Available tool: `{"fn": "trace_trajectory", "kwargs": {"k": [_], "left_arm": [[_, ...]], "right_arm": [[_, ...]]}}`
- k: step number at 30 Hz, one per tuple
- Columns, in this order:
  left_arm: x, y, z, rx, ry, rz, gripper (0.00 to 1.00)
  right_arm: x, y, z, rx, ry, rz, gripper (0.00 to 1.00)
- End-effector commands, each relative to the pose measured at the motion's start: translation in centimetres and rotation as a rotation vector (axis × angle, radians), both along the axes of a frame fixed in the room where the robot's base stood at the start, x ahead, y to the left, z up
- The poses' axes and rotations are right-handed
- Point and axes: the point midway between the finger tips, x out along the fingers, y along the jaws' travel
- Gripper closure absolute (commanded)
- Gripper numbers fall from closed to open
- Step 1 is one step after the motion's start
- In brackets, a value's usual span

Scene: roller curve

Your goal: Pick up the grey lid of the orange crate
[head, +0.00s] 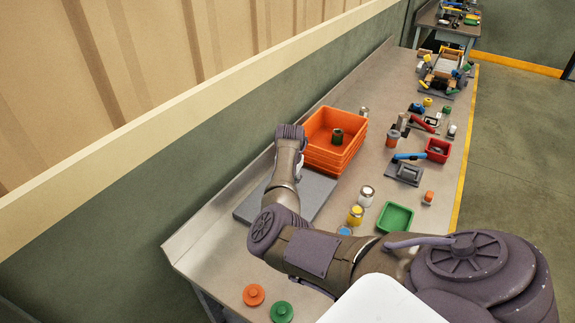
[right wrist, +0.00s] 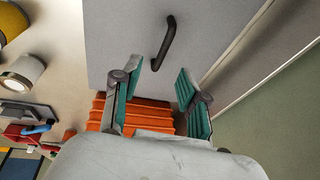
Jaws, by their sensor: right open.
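The grey lid (head: 318,194) lies flat on the bench, on the near side of the orange crate (head: 322,158). My right arm covers its middle in the head view. In the right wrist view the lid (right wrist: 115,45) fills the upper part, with its black bar handle (right wrist: 168,36). My right gripper (right wrist: 160,72) is open and empty. The handle's lower end shows between its fingertips; I cannot tell the height gap. The crate's ribbed orange side (right wrist: 150,113) shows behind the fingers. The crate is open and holds a dark green cylinder (head: 337,137). My left gripper is out of view.
A yellow-topped jar (head: 355,215), a white-topped jar (head: 366,196) and a green tray (head: 396,218) stand right of the lid. A red bin (head: 438,150) and several tools lie farther right. A green wall (head: 130,195) runs along the bench's left edge.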

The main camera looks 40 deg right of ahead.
Motion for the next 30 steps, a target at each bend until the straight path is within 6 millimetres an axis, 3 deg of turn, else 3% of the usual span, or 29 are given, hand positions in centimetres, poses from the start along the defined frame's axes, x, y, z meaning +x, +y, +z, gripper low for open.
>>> {"fn": "trace_trajectory", "kwargs": {"k": [5,11,15,21,30], "left_arm": [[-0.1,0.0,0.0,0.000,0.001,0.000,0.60],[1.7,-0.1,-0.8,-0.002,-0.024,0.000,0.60],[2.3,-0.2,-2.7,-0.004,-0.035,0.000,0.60],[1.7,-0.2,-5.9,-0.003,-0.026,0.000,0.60],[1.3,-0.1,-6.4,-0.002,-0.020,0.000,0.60]], "right_arm": [[0.5,-0.4,-1.9,0.000,0.000,0.000,0.57],[0.6,-0.5,-3.1,0.000,-0.001,0.000,0.57],[1.0,-0.6,-4.7,0.000,-0.002,0.000,0.57],[1.4,-1.0,-7.1,0.000,-0.002,0.000,0.57],[1.6,-1.2,-7.2,0.000,0.000,0.000,0.57]]}}
